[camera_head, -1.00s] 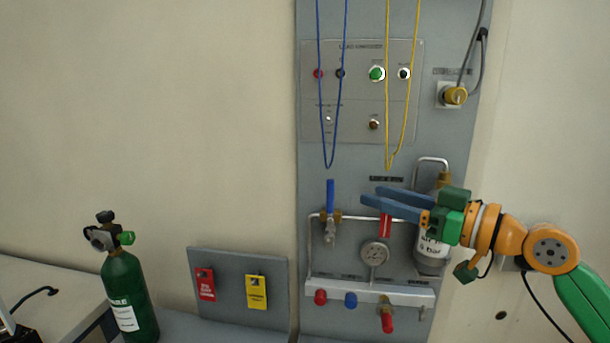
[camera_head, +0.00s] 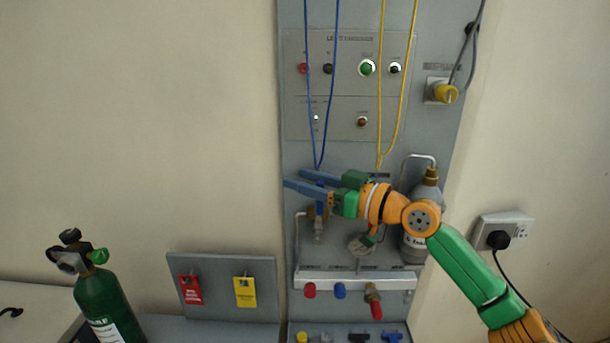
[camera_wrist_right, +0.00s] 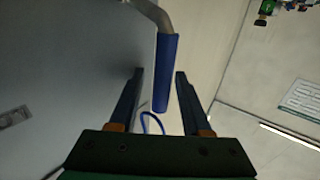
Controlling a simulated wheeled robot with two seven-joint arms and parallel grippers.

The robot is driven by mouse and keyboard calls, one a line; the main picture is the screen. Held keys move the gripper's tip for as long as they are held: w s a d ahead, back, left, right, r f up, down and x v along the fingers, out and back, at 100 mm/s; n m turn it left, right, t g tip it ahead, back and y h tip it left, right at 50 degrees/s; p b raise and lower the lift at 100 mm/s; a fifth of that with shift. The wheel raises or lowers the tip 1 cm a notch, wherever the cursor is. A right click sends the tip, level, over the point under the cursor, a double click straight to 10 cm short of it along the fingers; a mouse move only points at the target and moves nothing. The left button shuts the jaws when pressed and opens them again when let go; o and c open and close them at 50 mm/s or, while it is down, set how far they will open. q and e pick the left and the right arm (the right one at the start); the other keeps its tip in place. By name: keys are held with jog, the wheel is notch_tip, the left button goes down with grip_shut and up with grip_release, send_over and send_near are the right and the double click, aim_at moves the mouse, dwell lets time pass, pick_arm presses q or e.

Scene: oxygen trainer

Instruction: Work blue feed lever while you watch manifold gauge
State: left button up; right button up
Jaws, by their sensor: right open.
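The blue feed lever (camera_wrist_right: 166,75) stands between the two fingers of my right gripper (camera_wrist_right: 159,73) in the right wrist view, with a gap on either side. My right gripper (camera_head: 296,178) is open at the lever in the head view, its fingers pointing left and hiding most of the handle. The lever's valve body (camera_head: 319,226) shows just below the fingers. The round manifold gauge (camera_head: 360,246) is to the lower right, partly covered by my arm; its reading is too small to tell. My left gripper is out of view.
Blue and yellow cord loops (camera_head: 381,120) hang just above the gripper. A grey cylinder (camera_head: 416,230) stands behind my right arm. The manifold rail (camera_head: 350,283) with coloured outlets lies below. A green oxygen bottle (camera_head: 103,305) stands at the lower left.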

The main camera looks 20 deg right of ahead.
jog(key=shift+s, duration=0.15)
grip_shut()
jog(key=shift+d+r, duration=0.1)
dwell(1.0)
